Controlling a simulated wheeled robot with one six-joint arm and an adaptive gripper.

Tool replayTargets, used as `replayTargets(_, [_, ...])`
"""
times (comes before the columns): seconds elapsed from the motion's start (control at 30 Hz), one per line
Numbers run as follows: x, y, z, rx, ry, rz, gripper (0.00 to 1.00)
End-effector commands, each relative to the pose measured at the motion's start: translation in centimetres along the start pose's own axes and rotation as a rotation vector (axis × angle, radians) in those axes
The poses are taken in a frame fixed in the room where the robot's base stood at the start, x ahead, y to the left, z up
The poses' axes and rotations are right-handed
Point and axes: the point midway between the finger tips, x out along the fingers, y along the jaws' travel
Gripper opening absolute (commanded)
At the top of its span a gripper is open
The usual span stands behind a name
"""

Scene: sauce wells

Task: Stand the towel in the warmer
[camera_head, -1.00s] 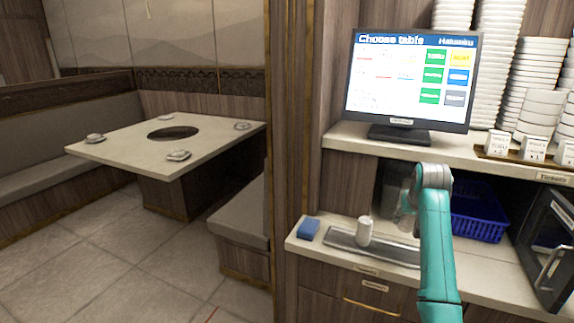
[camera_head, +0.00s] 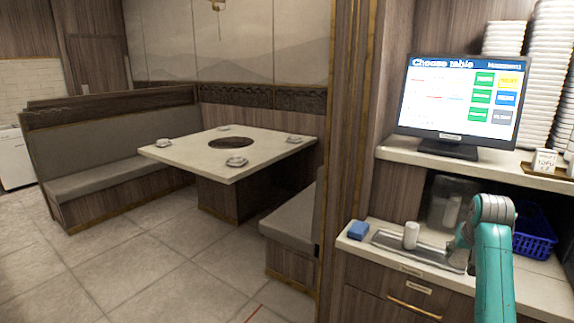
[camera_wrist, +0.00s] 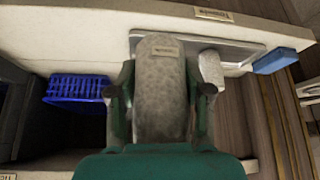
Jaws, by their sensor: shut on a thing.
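My gripper (camera_wrist: 160,95) is shut on a grey, speckled, rounded roll that looks like a rolled towel (camera_wrist: 160,105); a small label shows near its far end. In the head view, my gripper (camera_head: 458,244) is low beside the metal tray (camera_head: 385,240), and the held roll is largely hidden by my arm. A white rolled towel (camera_head: 411,235) stands upright on the tray, left of my gripper. It also shows in the wrist view (camera_wrist: 211,68), right of the held roll and close to a finger. I cannot tell which thing is the warmer.
A blue sponge (camera_head: 358,230) lies left of the tray. A clear container (camera_head: 440,208) stands behind it, under the shelf. A blue basket (camera_head: 534,238) is at the right. A monitor (camera_head: 460,100) stands on the shelf above. A dining table (camera_head: 190,150) stands beyond the partition.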

Motion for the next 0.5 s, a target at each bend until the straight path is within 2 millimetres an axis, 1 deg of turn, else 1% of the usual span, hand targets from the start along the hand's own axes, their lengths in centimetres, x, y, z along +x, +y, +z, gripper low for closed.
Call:
replayTargets(0.27, [2.0,-1.7,2.2,-0.019,-0.002,-0.011,0.15])
replayTargets(0.37, [3.0,-2.4,3.2,-0.028,-0.002,-0.016,0.15])
replayTargets(0.5, [4.5,-3.8,5.2,-0.044,-0.003,-0.025,0.15])
